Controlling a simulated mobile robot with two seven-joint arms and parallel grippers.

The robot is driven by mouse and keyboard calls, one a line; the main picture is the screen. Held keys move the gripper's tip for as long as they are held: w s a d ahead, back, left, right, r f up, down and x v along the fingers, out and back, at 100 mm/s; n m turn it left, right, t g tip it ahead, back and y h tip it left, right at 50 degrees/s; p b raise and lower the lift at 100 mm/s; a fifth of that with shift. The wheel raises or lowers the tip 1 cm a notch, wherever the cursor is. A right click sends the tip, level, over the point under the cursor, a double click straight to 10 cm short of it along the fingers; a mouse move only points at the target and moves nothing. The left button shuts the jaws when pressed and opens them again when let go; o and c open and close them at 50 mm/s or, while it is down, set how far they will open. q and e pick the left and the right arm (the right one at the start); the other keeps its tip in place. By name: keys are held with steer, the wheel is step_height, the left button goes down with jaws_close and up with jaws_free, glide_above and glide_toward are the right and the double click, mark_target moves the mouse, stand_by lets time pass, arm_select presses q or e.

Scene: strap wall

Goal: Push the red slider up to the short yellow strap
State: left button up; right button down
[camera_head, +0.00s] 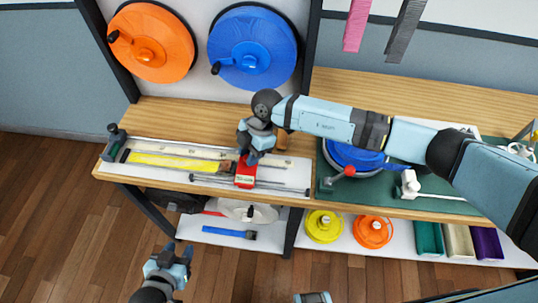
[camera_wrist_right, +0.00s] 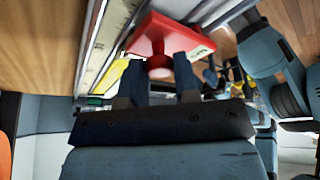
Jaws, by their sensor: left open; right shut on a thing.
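The red slider (camera_head: 245,174) sits on the rails of the measuring rig on the bench, with a pale label on its front. It also shows in the right wrist view (camera_wrist_right: 165,35), where its round red knob lies between the fingers. My right gripper (camera_wrist_right: 160,80) is shut on that knob; in the head view it (camera_head: 252,152) comes down on the slider from above. The short yellow strap (camera_head: 172,161) lies flat along the rig to the left of the slider, its right end near the slider. My left gripper (camera_head: 168,262) is open and empty, low in front of the bench.
A dark green clamp (camera_head: 115,140) stands at the rig's left end. Orange (camera_head: 150,42) and blue (camera_head: 253,47) reels hang behind. A green mat (camera_head: 330,180) with a blue reel lies right of the rig. A lower shelf holds yellow and orange spools (camera_head: 372,232).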

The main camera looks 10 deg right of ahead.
steer(key=shift+w+a, duration=0.2)
steer(key=shift+a, duration=0.4)
steer(key=shift+r, duration=0.1)
steer(key=c, duration=1)
jaws_free()
steer(key=shift+a, duration=0.1)
steer(key=shift+o, duration=0.8)
